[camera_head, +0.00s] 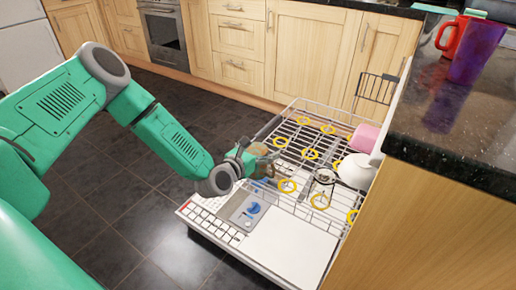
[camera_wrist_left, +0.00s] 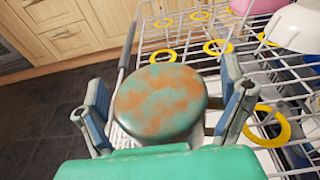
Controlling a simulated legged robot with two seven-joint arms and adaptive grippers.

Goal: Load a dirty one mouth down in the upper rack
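A mug (camera_head: 259,150) with orange-brown stains is at the left edge of the pulled-out wire rack (camera_head: 303,109). In the left wrist view the mug (camera_wrist_left: 160,100) shows a round teal base with rusty stains facing up, so it is mouth down; its rim is hidden. My left gripper (camera_head: 252,164) is around it. In the left wrist view the gripper's fingers (camera_wrist_left: 166,90) stand on either side of the mug, with a gap showing on the right. Whether the mug rests on the wires is unclear. My right gripper is out of view.
The rack holds a white bowl (camera_head: 356,171), a pink item (camera_head: 364,137), a clear glass (camera_head: 322,184) and several yellow rings. The open dishwasher door (camera_head: 285,247) lies below. A red mug (camera_head: 452,36) and a purple cup (camera_head: 477,50) stand on the dark counter (camera_head: 450,120) at right.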

